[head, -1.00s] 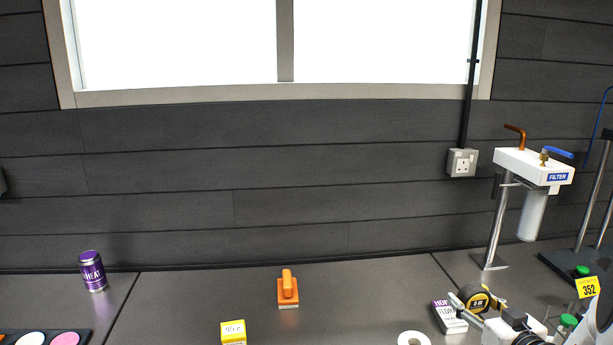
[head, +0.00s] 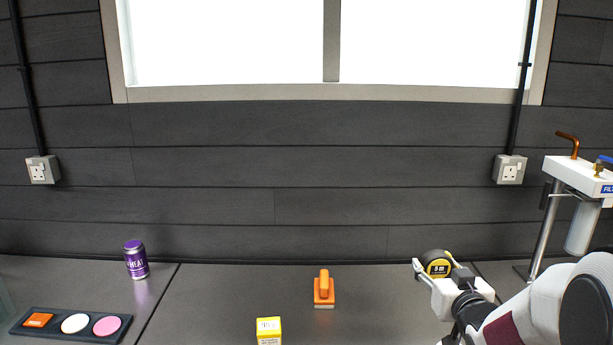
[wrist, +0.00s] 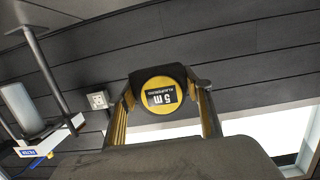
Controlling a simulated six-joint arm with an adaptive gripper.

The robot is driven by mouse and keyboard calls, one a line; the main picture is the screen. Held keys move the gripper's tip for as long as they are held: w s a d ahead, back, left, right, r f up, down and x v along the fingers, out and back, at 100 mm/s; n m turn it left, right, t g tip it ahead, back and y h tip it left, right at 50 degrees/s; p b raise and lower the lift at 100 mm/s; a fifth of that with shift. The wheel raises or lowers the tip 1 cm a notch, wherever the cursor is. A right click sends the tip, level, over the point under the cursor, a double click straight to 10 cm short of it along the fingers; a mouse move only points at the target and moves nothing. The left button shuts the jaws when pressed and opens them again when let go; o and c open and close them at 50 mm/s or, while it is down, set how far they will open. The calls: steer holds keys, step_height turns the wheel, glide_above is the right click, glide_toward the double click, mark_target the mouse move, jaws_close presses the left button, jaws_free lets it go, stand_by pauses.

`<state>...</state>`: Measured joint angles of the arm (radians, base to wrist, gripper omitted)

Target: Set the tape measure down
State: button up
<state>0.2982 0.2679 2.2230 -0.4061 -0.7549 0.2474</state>
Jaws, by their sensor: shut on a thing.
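The tape measure (head: 437,264) is black with a yellow round face marked "5 m". My gripper (head: 432,270) is shut on it, at the right of the head view. In the wrist view the tape measure (wrist: 160,92) sits between the two fingers of my gripper (wrist: 162,100), with its label upside down. It appears held up, with the dark wall and the window behind it in the wrist view. The bench (head: 220,300) is dark grey; the part of it below my gripper is hidden by my arm.
An orange-handled tool (head: 324,290) stands mid-bench, with a yellow box (head: 268,331) in front. A purple can (head: 136,260) and a black tray (head: 72,339) with an orange square and two discs are at left. A filter stand (head: 545,235) is at right. Bench between can and orange tool is clear.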

steer(key=s+a+f, duration=0.2)
steer(key=a+f, duration=0.7)
steer(key=a, duration=0.2)
steer(key=shift+s+a+f, duration=0.2)
steer(key=shift+s+a, duration=0.05)
steer(key=shift+s, duration=0.1)
steer(key=shift+d, duration=0.1)
stand_by(0.8)
steer(key=s+d, duration=0.3)
steer(key=d, duration=1.5)
steer(key=s+d, duration=1.2)
steer(key=d, duration=0.1)
steer(key=shift+s+d+f, duration=0.15)
steer(key=shift+d+f, duration=0.2)
steer(key=shift+d, duration=0.05)
steer(key=shift+f, duration=2.9)
steer(key=shift+f, duration=0.1)
